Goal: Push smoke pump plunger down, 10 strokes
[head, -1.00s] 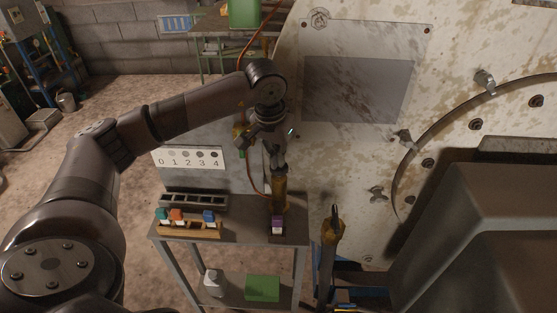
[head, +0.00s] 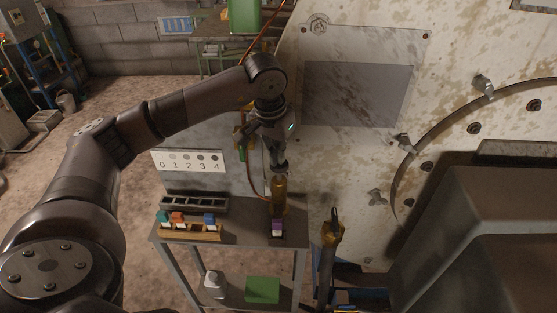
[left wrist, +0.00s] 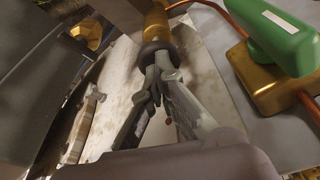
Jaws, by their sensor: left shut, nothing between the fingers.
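The smoke pump is a brass cylinder (head: 279,193) standing upright at the right end of a small grey table, with a dark plunger knob (head: 281,168) on top. A purple-and-white piece (head: 277,228) sits at its foot. My left gripper (head: 279,160) is shut and empty, pointing down directly above the knob. In the left wrist view, the closed fingertips (left wrist: 158,78) meet or nearly meet the dark knob (left wrist: 156,48), with the brass cylinder (left wrist: 156,20) beyond. I cannot tell whether they press on it. My right gripper is not in view.
Teal, orange and blue pieces stand in a wooden rack (head: 190,229) beside a dark slotted tray (head: 194,203). A 0–4 shade card (head: 188,161) stands behind. A green handle (left wrist: 284,40) on a brass fitting is close right of the fingers. A brass-topped dark tool (head: 329,236) stands right of the table.

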